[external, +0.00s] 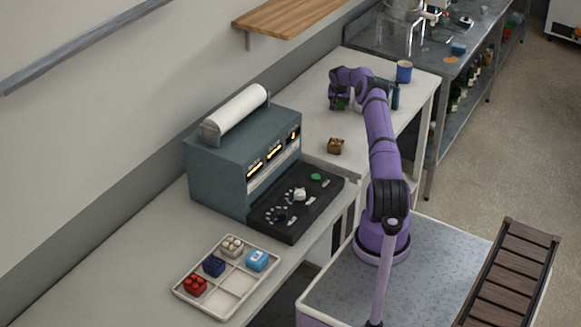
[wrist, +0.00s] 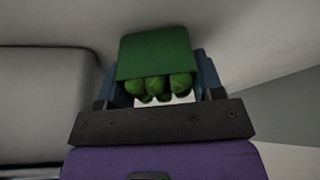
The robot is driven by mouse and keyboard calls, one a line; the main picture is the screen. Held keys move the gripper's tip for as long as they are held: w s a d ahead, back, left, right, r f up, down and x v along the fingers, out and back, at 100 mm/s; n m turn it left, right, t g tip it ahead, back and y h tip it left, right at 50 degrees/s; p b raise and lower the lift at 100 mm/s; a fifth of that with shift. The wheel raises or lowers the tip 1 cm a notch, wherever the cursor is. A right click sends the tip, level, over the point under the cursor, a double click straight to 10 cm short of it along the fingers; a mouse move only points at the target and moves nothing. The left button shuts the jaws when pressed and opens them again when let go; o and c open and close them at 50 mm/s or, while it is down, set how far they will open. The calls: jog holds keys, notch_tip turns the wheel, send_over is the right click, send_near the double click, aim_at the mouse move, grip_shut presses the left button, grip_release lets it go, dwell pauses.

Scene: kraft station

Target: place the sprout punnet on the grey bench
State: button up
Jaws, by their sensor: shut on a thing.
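The sprout punnet is a green box with round green sprouts showing at its open side. In the wrist view the punnet (wrist: 155,52) sits between the blue fingers of my gripper (wrist: 160,80), which is shut on it. I cannot tell whether the punnet touches the surface. A grey metal bench (external: 432,62) with a sink stands beyond, at the back right.
A blue mug (external: 404,72) and a small brown item (external: 335,146) stand on the pale bench. A teal machine (external: 215,180) with a black panel is to the left. A tray (external: 240,291) of coloured blocks is in front. A wooden shelf (external: 290,18) hangs above.

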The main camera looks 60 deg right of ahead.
jog(key=shift+f, duration=0.15)
jog(key=o, duration=0.9)
